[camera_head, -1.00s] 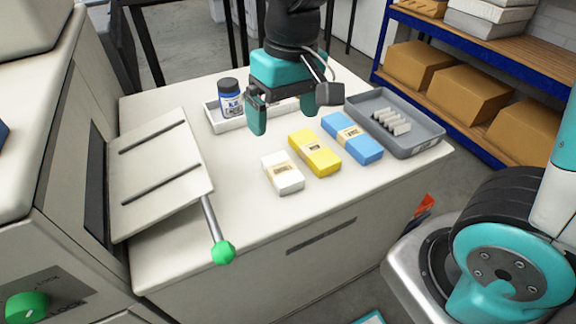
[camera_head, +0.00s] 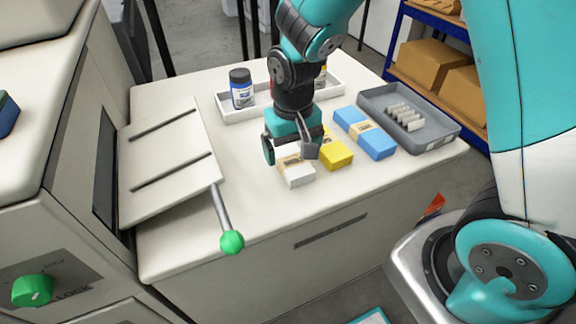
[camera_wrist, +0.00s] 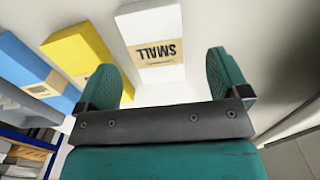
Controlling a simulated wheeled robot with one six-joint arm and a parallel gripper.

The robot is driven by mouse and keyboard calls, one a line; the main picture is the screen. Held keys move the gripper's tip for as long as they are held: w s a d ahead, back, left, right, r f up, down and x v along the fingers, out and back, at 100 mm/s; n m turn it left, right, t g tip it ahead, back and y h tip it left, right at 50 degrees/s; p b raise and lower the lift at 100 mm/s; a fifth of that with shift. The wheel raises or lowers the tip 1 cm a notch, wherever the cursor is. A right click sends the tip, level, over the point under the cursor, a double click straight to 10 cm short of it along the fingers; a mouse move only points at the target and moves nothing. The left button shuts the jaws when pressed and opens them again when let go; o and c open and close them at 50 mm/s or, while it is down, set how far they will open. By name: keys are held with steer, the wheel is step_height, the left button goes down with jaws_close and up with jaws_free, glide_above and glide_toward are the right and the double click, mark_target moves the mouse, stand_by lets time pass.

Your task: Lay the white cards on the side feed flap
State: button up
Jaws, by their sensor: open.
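The white cards (camera_head: 298,177) are a small white block with a tan paper band, lying on the white worktop. In the wrist view the white cards (camera_wrist: 150,22) show a band reading SMALL. My gripper (camera_head: 290,152) is open above them and partly covers them. In the wrist view the pack lies ahead of and between the fingers of my gripper (camera_wrist: 165,78), which look apart from it. The side feed flap (camera_head: 165,170), a pale tilted plate with two dark slots, is at the left against the machine and is empty.
A yellow pack (camera_head: 337,155) and a blue pack (camera_head: 365,133) lie close right of the white cards. A grey tray (camera_head: 440,137) stands farther right. A white tray (camera_head: 262,110) with a blue bottle (camera_head: 241,90) is behind. A green-knobbed lever (camera_head: 231,241) juts out beside the flap.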

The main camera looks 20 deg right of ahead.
mark_target(293, 170)
steer(key=f, duration=0.5)
steer(key=shift+w+d, duration=0.2)
steer(key=shift+d, duration=0.05)
steer(key=c, duration=1.2)
steer(key=shift+o, duration=0.2)
steer(key=shift+r, duration=0.1)
steer(key=shift+r, duration=0.1)
